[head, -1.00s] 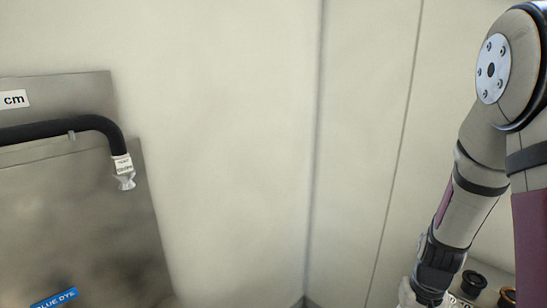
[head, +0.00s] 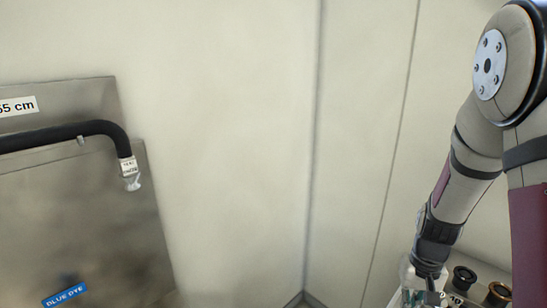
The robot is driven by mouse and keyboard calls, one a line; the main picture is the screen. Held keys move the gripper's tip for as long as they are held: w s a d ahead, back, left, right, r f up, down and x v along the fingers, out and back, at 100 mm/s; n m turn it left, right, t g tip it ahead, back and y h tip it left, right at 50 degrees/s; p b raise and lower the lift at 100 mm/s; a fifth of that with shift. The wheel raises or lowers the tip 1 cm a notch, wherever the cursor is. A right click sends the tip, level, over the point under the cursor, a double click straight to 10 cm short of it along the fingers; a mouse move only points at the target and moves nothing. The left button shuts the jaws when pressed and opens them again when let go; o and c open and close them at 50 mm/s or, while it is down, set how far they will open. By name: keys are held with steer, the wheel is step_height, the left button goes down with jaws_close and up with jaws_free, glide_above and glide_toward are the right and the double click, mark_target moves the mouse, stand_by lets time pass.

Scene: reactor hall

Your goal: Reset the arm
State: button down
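My arm (head: 465,150) comes in at the right edge and reaches down toward the lower right corner of the head view. My gripper (head: 430,285) is at the bottom edge, at the end of the arm, pointing down. Its fingers are small and partly cut off by the frame, so I cannot tell whether they are open or shut, or whether they hold anything. A pale, clear-looking item with teal parts (head: 412,297) shows right beside or behind the fingers.
Two dark round-topped items (head: 463,278) stand beside my gripper at lower right. At left a metal panel (head: 75,215) carries a black hose (head: 75,130) with a tagged nozzle and a blue "BLUE DYE" label (head: 65,294). Pale walls meet at a corner; the middle is clear.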

steer(key=shift+a+r, duration=0.1)
steer(key=shift+r, duration=0.4)
